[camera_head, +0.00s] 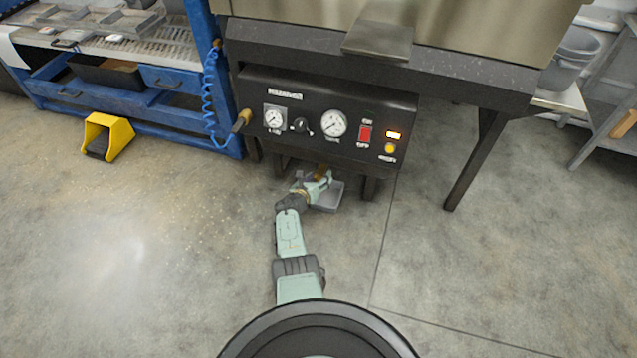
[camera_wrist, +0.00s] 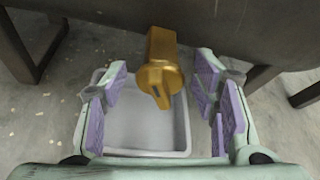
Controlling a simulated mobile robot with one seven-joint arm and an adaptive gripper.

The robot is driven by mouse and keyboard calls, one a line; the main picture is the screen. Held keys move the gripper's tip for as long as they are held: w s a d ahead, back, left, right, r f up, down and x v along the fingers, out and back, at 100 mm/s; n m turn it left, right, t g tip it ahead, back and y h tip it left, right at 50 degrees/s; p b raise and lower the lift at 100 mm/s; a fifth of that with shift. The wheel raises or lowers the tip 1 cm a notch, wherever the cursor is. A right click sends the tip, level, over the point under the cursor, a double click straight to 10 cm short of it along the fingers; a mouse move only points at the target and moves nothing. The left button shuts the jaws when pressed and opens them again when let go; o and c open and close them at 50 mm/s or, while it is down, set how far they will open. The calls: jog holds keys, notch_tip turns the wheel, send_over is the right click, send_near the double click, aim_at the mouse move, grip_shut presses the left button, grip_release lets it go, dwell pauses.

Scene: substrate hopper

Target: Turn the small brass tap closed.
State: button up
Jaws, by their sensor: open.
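The small brass tap (camera_wrist: 161,70) sticks out from under the dark body of the machine, in the upper middle of the wrist view. Its handle is a short tab on the round front, pointing down and slightly right. In the head view the tap (camera_head: 320,172) is small and partly hidden by my gripper. My gripper (camera_wrist: 163,105) is open, with purple-padded fingers to the left and right of the tap. No contact with the tap shows. In the head view my gripper (camera_head: 312,186) is low, under the control panel.
A grey tray (camera_wrist: 150,140) lies on the floor below the tap. The black control panel (camera_head: 325,125) with gauges is just above my arm. Dark machine legs (camera_head: 475,160) stand to the right. A yellow-covered pedal (camera_head: 105,137) is at the left. The floor in front is clear.

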jog(key=shift+w+d, duration=0.1)
jog(key=shift+w, duration=0.15)
jog(key=shift+c, duration=0.3)
